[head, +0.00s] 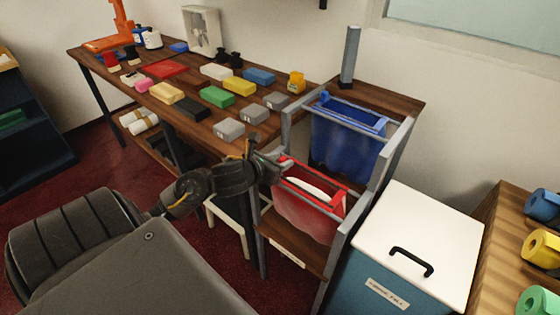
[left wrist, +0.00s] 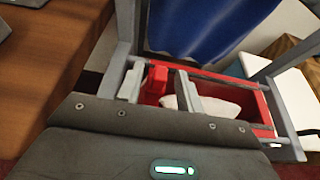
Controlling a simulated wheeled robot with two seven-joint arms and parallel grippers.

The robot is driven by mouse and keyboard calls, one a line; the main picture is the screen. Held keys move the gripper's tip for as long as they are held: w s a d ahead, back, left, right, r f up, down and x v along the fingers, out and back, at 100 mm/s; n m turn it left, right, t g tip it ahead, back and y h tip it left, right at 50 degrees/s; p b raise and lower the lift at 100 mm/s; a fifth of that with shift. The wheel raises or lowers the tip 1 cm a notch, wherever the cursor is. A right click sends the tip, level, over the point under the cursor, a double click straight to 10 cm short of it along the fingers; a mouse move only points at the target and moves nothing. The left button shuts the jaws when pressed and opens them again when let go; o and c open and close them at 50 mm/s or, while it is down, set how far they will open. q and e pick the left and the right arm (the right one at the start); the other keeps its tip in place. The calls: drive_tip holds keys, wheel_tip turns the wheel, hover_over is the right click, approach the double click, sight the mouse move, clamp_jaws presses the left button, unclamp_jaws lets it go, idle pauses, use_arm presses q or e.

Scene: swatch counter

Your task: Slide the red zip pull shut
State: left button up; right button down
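A red bag (head: 302,218) hangs in the lower part of a grey frame. Its red-rimmed mouth is open, and something white (head: 312,187) shows inside; the bag's rim (left wrist: 262,108) and the white content (left wrist: 215,108) also show in the left wrist view. A red upright block, seemingly the zip pull (left wrist: 156,82), stands at the left end of the mouth. My left gripper (left wrist: 160,80) is open, with one finger on each side of the pull and a gap showing beside it. My right gripper is out of view.
A blue bag (head: 345,145) hangs behind in the same grey frame (head: 377,175). A white-lidded bin (head: 418,240) stands close on the right. The wooden table (head: 205,130) with several coloured blocks is on the left. Frame bars stand close around the red bag.

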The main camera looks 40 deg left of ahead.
use_arm(q)
clamp_jaws()
idle(0.3)
drive_tip(key=shift+w+d, duration=0.1)
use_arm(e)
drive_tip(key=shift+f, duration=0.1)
